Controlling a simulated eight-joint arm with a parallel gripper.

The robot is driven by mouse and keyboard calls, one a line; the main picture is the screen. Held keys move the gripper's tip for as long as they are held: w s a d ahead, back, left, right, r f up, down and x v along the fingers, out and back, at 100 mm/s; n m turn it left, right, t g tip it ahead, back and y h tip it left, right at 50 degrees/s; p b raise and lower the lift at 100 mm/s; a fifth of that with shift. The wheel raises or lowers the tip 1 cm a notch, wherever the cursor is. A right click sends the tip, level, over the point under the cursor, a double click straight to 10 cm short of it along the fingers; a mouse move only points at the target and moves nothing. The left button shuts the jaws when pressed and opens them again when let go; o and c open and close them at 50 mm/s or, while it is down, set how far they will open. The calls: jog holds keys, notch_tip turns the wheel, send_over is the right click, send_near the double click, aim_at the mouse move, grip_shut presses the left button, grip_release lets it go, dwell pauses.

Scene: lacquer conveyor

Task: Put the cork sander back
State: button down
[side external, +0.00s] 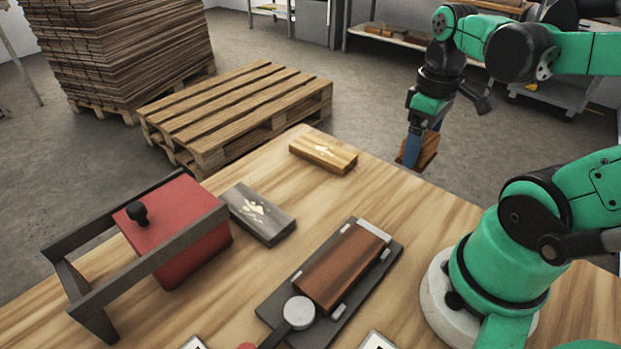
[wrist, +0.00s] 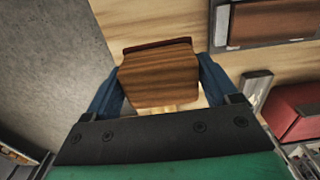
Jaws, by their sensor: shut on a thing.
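My gripper (side external: 414,146) has blue fingers and is shut on a brown wood-grained block with a dark red underside (side external: 430,150), which I take to be the cork sander. It hangs in the air near the table's far right edge. In the wrist view the block (wrist: 160,78) sits between both fingers. A light wooden block with a pale emblem (side external: 323,152) lies on the table to the left of my gripper. A grey block with a similar emblem (side external: 262,214) lies nearer the red box. Which marks the sander's place, I cannot tell.
A red box with a black knob (side external: 180,225) stands within a dark frame (side external: 150,262). A brown board (side external: 343,265) lies on a dark clamping plate (side external: 275,310). Bare tabletop (side external: 385,200) lies between plate and gripper. A pallet (side external: 240,105) stands beyond the table.

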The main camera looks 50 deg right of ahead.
aim_at(402, 209)
jog(key=shift+f, duration=5.5)
grip_release()
jog(key=shift+r, duration=0.15)
jog(key=shift+r, duration=5.65)
jog(key=w+a+r+t, duration=0.1)
jog(key=w+a+t, duration=0.6)
jog(key=w+a, duration=0.2)
jog(key=shift+w+a, duration=0.2)
jog(key=shift+a, duration=0.35)
